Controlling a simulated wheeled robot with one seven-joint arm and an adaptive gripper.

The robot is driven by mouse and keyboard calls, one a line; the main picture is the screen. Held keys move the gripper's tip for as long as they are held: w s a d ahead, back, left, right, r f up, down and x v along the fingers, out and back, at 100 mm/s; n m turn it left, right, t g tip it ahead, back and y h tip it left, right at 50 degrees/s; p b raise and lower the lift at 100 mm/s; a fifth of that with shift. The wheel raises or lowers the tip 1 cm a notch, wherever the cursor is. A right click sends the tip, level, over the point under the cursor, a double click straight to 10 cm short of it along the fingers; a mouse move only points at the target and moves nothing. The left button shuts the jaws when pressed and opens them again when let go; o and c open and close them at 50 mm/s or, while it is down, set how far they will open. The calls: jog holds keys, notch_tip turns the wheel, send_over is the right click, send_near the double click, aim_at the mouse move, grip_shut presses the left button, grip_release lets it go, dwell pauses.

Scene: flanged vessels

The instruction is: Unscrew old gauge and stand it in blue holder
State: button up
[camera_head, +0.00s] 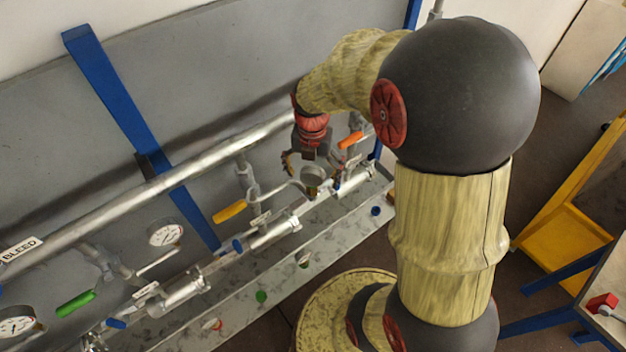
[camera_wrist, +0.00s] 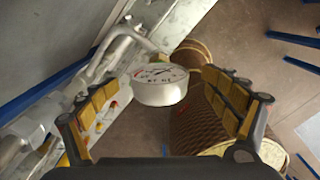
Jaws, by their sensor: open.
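A round white-faced gauge (camera_head: 313,180) sits at the right part of the pipework in the head view, just below my gripper (camera_head: 304,166). In the wrist view the gauge (camera_wrist: 160,92) lies between the two fingers of my gripper (camera_wrist: 167,78). The fingers are spread wide, with visible space on both sides of the gauge. The joint under the gauge is hidden. A small blue round piece (camera_head: 376,210) sits on the metal ledge to the right; I cannot tell whether it is the blue holder.
Other gauges (camera_head: 165,233) (camera_head: 16,322) stand on the left pipework. An orange valve handle (camera_head: 350,139) is close to the right of my gripper and a yellow one (camera_head: 230,211) is to its left.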

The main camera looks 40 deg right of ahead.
jog(key=shift+o, duration=0.4)
jog(key=shift+r, duration=0.15)
jog(key=shift+w+r, duration=0.1)
jog(key=shift+r, duration=0.25)
notch_tip(320, 180, up, 11)
jog(key=shift+r, duration=0.1)
jog(key=shift+c, duration=0.5)
